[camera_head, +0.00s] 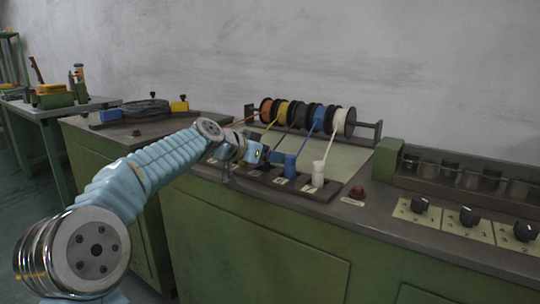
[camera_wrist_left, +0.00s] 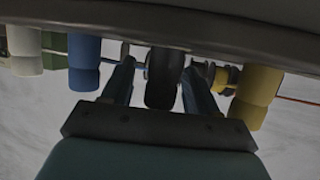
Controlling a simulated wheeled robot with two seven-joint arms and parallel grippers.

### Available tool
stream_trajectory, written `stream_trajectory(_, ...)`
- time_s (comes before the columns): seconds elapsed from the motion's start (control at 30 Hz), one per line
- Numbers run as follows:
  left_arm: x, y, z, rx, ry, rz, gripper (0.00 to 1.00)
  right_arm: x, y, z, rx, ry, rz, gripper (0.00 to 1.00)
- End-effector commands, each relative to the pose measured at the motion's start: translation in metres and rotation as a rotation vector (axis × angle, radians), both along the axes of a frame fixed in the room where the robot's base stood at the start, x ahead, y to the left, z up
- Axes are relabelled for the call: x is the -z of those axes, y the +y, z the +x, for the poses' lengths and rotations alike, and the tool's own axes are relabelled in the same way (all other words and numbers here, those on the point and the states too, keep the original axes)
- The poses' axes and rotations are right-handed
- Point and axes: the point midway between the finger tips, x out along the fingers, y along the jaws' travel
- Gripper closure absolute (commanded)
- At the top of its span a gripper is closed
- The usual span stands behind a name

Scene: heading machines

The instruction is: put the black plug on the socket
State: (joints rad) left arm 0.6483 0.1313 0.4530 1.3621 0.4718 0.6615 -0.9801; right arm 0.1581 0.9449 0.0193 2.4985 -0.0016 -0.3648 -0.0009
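The black plug (camera_wrist_left: 163,82) shows in the left wrist view between the two fingers of my left gripper (camera_wrist_left: 160,66). A gap shows between the plug and the left-hand finger, so the gripper looks open around it. In the head view my left gripper (camera_head: 268,156) is low over the left part of the dark socket strip (camera_head: 262,176) and hides the black plug. A blue plug (camera_head: 290,166) and a white plug (camera_head: 318,174) stand upright on the strip to its right. The black plug's lower end and its socket are hidden.
A yellow plug (camera_wrist_left: 257,92) is close beside my gripper in the left wrist view. Behind the strip, a rack of wire spools (camera_head: 308,117) feeds coloured wires forward. A red button (camera_head: 357,192) and black knobs (camera_head: 469,216) are to the right on the green bench.

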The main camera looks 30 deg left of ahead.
Motion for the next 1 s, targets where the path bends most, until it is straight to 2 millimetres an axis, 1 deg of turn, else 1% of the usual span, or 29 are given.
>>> stream_trajectory(0.17, 0.0, 0.0, 0.0, 0.0, 0.0, 0.0, 0.41, 0.0, 0.0, 0.0, 0.0, 0.0, 0.0, 0.57)
stream_trajectory(0.3, -0.005, 0.001, -0.001, -0.001, 0.0, 0.0, 0.41, -0.005, 0.001, -0.001, -0.003, 0.001, 0.002, 0.57)
stream_trajectory(0.37, -0.005, 0.004, -0.009, -0.003, -0.001, 0.001, 0.41, 0.002, 0.001, 0.0, -0.001, -0.001, 0.001, 0.57)
stream_trajectory(0.47, -0.012, 0.009, -0.028, -0.004, -0.003, 0.002, 0.41, 0.009, -0.002, 0.001, 0.003, -0.001, -0.002, 0.57)
stream_trajectory(0.7, -0.035, 0.025, -0.077, -0.003, -0.003, 0.003, 0.41, 0.02, -0.006, 0.002, 0.01, -0.005, -0.009, 0.57)
stream_trajectory(0.83, -0.043, 0.031, -0.095, 0.0, -0.002, 0.002, 0.41, 0.022, -0.007, 0.003, 0.012, -0.006, -0.01, 0.57)
stream_trajectory(1.0, -0.048, 0.034, -0.105, 0.001, -0.001, 0.0, 0.41, 0.023, -0.007, 0.003, 0.013, -0.006, -0.011, 0.57)
